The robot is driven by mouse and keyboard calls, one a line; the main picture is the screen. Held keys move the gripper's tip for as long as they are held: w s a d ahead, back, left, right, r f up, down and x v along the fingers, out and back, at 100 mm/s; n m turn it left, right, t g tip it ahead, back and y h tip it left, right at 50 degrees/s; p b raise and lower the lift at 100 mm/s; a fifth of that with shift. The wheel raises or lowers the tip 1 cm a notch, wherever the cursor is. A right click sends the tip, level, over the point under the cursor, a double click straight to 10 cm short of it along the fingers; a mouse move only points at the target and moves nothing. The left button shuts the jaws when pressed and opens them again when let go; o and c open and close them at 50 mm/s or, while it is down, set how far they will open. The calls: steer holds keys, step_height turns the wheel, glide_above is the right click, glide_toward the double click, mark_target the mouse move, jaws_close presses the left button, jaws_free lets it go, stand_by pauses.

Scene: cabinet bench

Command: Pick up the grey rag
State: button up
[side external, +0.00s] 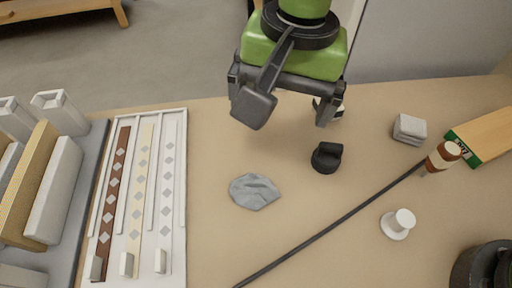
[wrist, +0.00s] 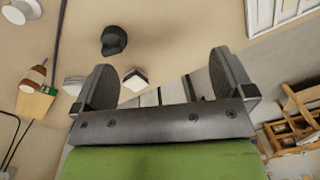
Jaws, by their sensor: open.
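The grey rag (side external: 254,191) lies flat and crumpled on the tan bench, left of the middle in the side external view. I do not see it in the wrist view. My gripper (side external: 290,110) is above the bench, behind the rag and a little to its right in the side view. Its two dark fingers stand wide apart with nothing between them, and they show in the wrist view too (wrist: 165,85). Nothing touches the rag.
A black knob-like object (side external: 326,157) stands right of the rag. A long dark rod (side external: 330,228) lies diagonally on the bench. A white slotted panel (side external: 182,200) is left. A grey block (side external: 409,130), white knob (side external: 397,223) and bottle (side external: 443,156) are right.

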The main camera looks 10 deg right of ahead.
glide_toward(255, 184)
steer(key=shift+w+a+h, duration=0.2)
steer(key=shift+a+h, duration=0.2)
step_height(255, 184, down, 4)
steer(key=shift+s+a+f, duration=0.1)
steer(key=shift+s+f, duration=0.05)
steer(key=shift+f, duration=0.1)
step_height(255, 184, down, 6)
steer(key=shift+r, duration=0.1)
steer(key=c, duration=0.6)
